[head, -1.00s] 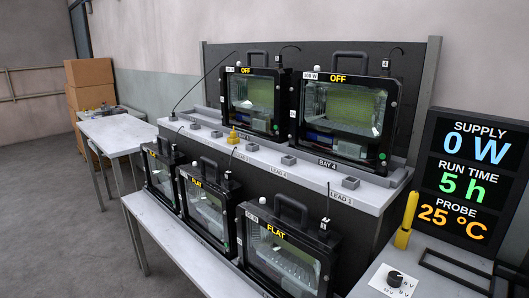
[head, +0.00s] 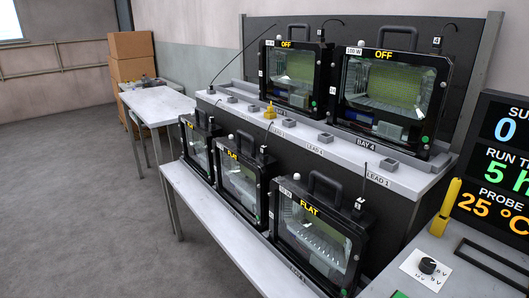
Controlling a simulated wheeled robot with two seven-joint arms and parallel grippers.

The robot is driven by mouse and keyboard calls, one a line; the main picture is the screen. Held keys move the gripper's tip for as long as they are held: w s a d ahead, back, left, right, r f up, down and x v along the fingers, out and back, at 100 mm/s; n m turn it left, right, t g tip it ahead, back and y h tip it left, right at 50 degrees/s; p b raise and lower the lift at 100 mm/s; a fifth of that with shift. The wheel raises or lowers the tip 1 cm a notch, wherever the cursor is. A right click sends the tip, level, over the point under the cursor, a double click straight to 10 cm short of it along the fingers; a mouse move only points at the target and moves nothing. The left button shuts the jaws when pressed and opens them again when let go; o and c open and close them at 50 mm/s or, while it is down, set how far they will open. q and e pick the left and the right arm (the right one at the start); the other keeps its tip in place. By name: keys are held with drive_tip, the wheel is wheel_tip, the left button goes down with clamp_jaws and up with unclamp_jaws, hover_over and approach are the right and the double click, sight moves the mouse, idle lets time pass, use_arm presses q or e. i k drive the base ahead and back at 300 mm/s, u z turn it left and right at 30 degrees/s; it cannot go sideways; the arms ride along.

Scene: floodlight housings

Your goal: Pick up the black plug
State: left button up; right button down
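Several floodlight housings stand on two levels, and small black plug-like pieces sit on their tops. One black piece (head: 437,45) is on the upper right housing, marked 4, and another (head: 359,208) is on the lower right housing. A small black piece (head: 211,89) with a thin black lead rises at the left end of the grey shelf (head: 340,147). I cannot tell which of these is the black plug. Neither of my grippers is in view.
A yellow plug-like piece (head: 270,112) and several grey blocks stand on the shelf. A white side table (head: 158,107) and cardboard boxes (head: 131,60) are at the back left. A black dial (head: 428,265) and yellow tool (head: 446,208) are at the right. The left floor is clear.

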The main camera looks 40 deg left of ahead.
sight(263, 150)
drive_tip(key=u, duration=0.55)
drive_tip(key=k, duration=0.65)
drive_tip(key=u, duration=1.5)
drive_tip(key=i, duration=1.85)
drive_tip(key=z, duration=0.55)
